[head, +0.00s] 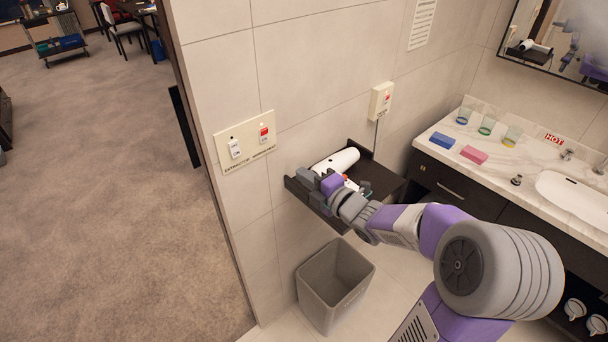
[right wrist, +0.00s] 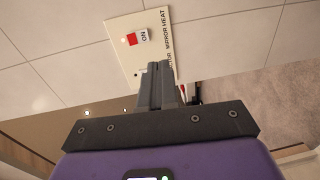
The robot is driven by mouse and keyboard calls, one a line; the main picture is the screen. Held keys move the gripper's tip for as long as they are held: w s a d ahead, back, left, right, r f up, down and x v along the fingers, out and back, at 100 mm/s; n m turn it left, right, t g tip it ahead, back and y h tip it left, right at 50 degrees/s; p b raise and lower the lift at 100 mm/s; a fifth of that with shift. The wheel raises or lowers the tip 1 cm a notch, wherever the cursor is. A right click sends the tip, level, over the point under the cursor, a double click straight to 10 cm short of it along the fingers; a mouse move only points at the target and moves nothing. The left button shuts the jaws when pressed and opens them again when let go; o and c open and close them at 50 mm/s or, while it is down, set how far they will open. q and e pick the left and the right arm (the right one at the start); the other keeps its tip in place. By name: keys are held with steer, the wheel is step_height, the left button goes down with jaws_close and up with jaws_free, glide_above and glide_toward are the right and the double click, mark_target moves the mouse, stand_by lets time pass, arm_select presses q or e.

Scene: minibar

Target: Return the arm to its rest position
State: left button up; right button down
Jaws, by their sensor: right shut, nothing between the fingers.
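My right gripper (head: 303,175) is reached out in front of the wall, over the dark shelf tray, in the head view. In the right wrist view its fingers (right wrist: 160,68) are closed together and empty. They point toward the switch plate (right wrist: 117,35), overlapping its lower edge in the picture; I cannot tell the gap. The plate (head: 245,140) carries a white switch (head: 235,149) and a red switch (head: 264,135). My left gripper is not in view.
A white hairdryer (head: 337,161) lies on the dark tray (head: 385,181) close by my right gripper. A grey bin (head: 335,290) stands below. The marble counter (head: 490,178) with a sink (head: 575,192) is at right. Carpeted floor (head: 110,180) is clear at left.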

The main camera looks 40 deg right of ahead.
steer(key=s+a+f+m+g+y, duration=0.1)
steer(key=a+f+m+g, duration=0.45)
steer(key=f, duration=0.85)
steer(key=a+f+m+g, duration=0.3)
steer(key=a+f+m, duration=0.45)
steer(key=f, duration=0.75)
steer(key=s+a+f+m+g, duration=0.4)
steer(key=s+a+f, duration=0.2)
steer(key=s, duration=0.3)
steer(key=s+a+f+m+g+y+b, duration=0.1)
steer(key=s+a+f+m+g, duration=0.3)
steer(key=s+f, duration=0.4)
steer(key=shift+s+a+f+m, duration=0.3)
steer(key=shift+s+a+m, duration=0.2)
steer(key=shift+a, duration=0.6)
